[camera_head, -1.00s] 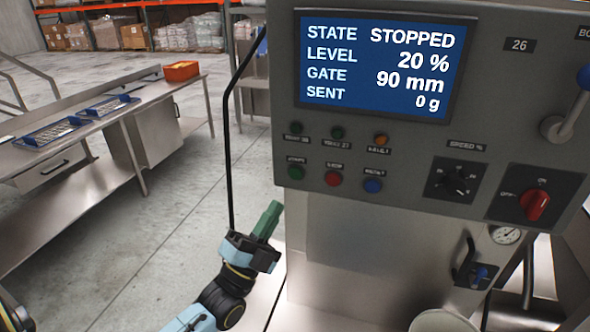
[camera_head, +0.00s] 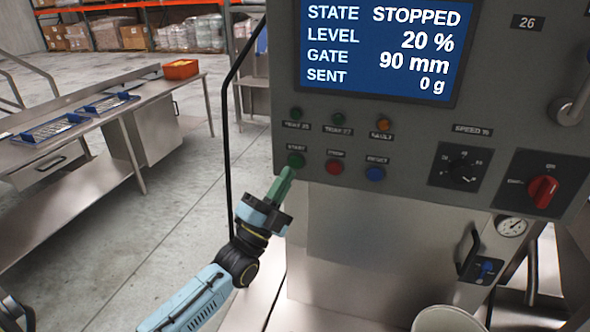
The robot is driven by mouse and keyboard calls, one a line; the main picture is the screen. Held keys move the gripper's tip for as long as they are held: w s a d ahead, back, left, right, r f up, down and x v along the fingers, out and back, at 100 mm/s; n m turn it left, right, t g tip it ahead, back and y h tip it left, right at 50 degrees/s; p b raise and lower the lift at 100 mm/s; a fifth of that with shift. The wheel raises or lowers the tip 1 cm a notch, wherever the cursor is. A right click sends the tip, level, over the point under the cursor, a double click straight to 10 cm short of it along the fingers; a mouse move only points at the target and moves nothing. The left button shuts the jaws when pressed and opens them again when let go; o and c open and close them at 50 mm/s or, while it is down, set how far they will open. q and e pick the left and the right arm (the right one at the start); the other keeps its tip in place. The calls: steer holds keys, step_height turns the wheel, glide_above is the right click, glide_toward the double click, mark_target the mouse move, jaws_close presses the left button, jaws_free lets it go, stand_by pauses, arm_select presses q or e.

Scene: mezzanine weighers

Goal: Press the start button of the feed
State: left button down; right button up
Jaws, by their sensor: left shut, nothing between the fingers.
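The green start button (camera_head: 296,160) sits at the lower left of the grey control panel (camera_head: 400,130), under a small START label. My left gripper (camera_head: 286,176) is shut and empty, its green fingertips just below the button. In this view the tips nearly meet the button; I cannot tell if they touch it. The screen (camera_head: 378,50) reads STATE STOPPED, LEVEL 20 %, GATE 90 mm, SENT 0 g. My right gripper is not in view.
The red stop button (camera_head: 334,167) and blue reset button (camera_head: 375,174) are right of start. A speed dial (camera_head: 461,167) and red rotary switch (camera_head: 542,191) lie further right. A pale round container (camera_head: 446,320) stands below. A steel bench (camera_head: 100,150) is at left.

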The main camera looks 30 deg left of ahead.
mark_target(297, 157)
arm_select(q)
steer(key=shift+w+a, duration=0.2)
steer(key=shift+w, duration=0.5)
steer(key=shift+w+y+b, duration=0.15)
steer(key=shift+y+b, duration=0.15)
stand_by(1.3)
steer(key=shift+w, duration=0.3)
steer(key=shift+w+a+b, duration=0.2)
steer(key=shift+w+b, duration=0.1)
steer(key=shift+w, duration=0.05)
stand_by(0.7)
steer(key=shift+s, duration=0.1)
steer(key=shift+s+d+p, duration=0.2)
steer(key=shift+s+p, duration=0.3)
steer(key=shift+s, duration=0.2)
